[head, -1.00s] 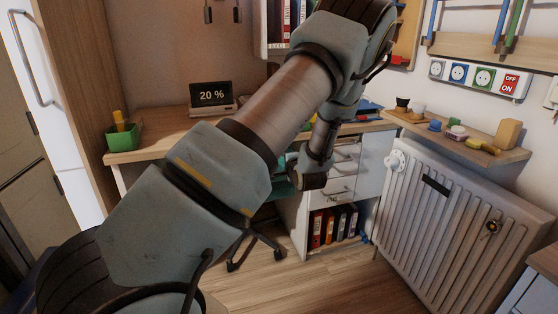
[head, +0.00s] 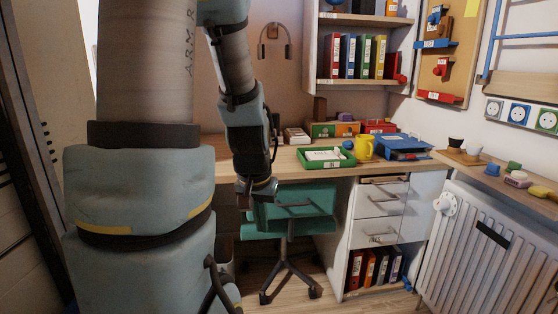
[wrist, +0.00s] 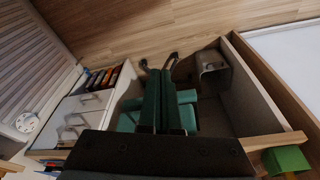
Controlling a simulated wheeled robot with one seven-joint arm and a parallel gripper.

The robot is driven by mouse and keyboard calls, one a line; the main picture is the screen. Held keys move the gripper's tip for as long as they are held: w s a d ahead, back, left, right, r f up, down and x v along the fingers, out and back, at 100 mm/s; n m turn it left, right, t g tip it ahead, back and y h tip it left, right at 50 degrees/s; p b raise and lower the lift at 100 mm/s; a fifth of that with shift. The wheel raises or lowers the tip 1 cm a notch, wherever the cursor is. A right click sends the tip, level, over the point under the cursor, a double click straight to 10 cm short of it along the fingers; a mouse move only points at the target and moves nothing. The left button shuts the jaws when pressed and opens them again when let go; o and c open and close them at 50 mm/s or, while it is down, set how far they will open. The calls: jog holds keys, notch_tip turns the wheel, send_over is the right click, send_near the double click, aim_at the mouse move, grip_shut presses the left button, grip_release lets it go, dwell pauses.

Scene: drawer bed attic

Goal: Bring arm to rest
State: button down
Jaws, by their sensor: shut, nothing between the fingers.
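My arm stands upright at the left of the head view, and its forearm hangs down from the top. My gripper (head: 257,190) points downward in front of the desk, beside the green chair's backrest. In the wrist view, the two fingers of my gripper (wrist: 158,100) lie close together with nothing between them. They show in front of the green chair (wrist: 186,115), which is lower down. The head view also shows this green chair (head: 300,212). I cannot tell the exact gap between gripper and chair.
The wooden desk (head: 222,150) carries a green tray (head: 325,157), a yellow mug (head: 364,147) and a blue folder (head: 405,148). A white drawer unit (head: 381,205) stands under it. A radiator (head: 480,255) is at the right. A green box (wrist: 286,160) shows near the desk corner.

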jog(key=s+a+r+n+g+p, duration=0.1)
jog(key=s+a+r+n, duration=0.15)
jog(key=s, duration=0.25)
notch_tip(320, 180, up, 14)
jog(key=m+p, duration=0.1)
jog(key=p, duration=1.3)
jog(key=shift+w+a+r+y+p, duration=0.15)
jog(key=shift+w+y+p, duration=0.15)
jog(key=shift+w+p, duration=0.1)
